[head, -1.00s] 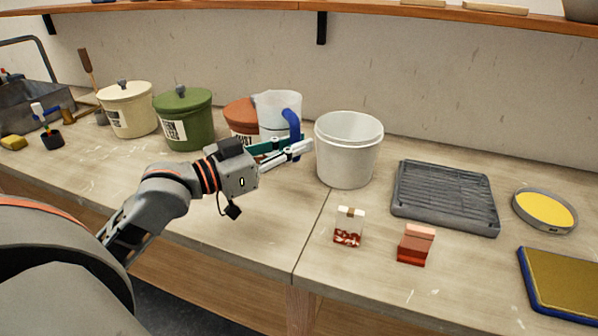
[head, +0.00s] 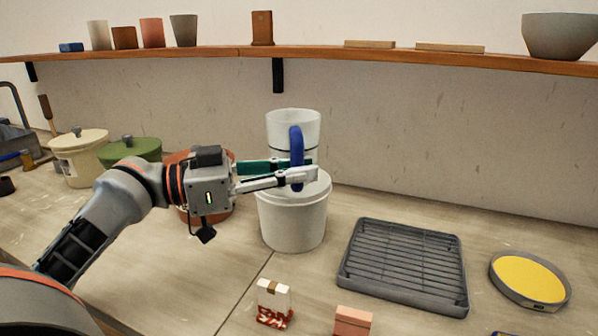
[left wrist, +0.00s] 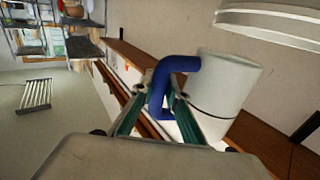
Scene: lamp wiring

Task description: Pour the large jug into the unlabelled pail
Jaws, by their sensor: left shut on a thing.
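The large jug (head: 293,126) is whitish and translucent with a blue handle (head: 297,158). My left gripper (head: 308,176) is shut on the handle and holds the jug upright in the head view. The jug also shows in the left wrist view (left wrist: 230,85), with its handle between the green-sided fingers (left wrist: 170,105). The white unlabelled pail (head: 292,220) stands on the bench. In the head view the jug and gripper overlap the pail's rim; the exact gap between them cannot be told. The jug's contents are hidden. My right gripper is not in view.
A reddish-brown pail (head: 215,213) is partly behind my left arm. Green (head: 130,152) and cream (head: 80,158) lidded pails stand further left. A grey rack (head: 405,265) and a yellow-topped round dish (head: 528,278) lie right. A shelf (head: 370,56) runs above the bench.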

